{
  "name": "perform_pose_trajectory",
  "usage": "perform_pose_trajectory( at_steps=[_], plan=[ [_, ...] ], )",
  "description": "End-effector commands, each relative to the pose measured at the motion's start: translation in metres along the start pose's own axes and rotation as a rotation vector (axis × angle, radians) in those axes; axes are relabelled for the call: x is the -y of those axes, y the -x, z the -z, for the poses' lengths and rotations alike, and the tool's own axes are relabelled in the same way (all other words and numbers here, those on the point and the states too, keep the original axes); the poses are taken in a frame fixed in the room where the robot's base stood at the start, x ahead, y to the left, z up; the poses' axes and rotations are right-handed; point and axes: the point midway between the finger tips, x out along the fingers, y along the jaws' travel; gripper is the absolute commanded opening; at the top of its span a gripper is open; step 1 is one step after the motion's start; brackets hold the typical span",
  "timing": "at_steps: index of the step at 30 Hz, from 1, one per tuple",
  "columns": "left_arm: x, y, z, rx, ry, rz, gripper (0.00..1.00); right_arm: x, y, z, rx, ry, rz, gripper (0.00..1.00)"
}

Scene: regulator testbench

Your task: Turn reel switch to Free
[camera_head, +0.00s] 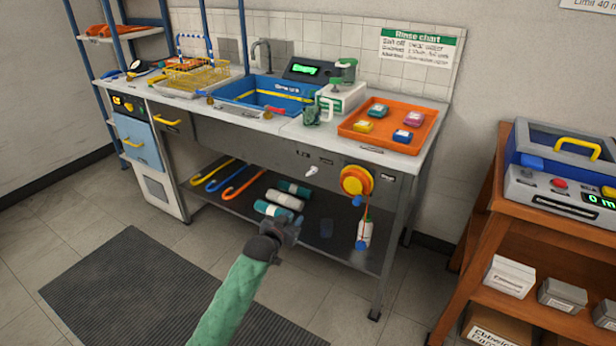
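The yellow and orange reel (356,181) is mounted at the right end of the bench's front panel, with a spray bottle hanging or standing below it. A small white lever switch (311,170) sits on the same panel, left of the reel, with small dark labels above it that are too small to read. My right gripper is out of view.
The bench (225,139) holds a blue sink (262,92) and an orange tray (350,133) with several small coloured boxes. Its lower shelf (325,245) carries rolled items and coloured hooks. A wooden cart (486,250) stands at right. Floor in front is clear, with a dark mat (130,290).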

Motion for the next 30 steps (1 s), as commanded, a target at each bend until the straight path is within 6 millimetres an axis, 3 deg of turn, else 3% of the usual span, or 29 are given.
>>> perform_pose_trajectory(
  at_steps=[3, 12, 22, 30],
  plan=[
    [0.013, -0.017, 0.036, -0.043, -0.045, -0.009, 0.34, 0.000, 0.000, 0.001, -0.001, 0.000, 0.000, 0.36],
    [0.032, -0.046, 0.093, -0.127, -0.184, -0.034, 0.34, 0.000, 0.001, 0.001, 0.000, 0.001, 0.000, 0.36],
    [0.026, -0.062, 0.069, -0.172, -0.390, -0.060, 0.34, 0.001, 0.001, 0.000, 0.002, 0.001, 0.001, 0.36],
    [0.028, -0.062, 0.075, -0.241, -0.625, -0.021, 0.34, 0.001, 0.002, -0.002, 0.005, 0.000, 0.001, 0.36]
  ],
)
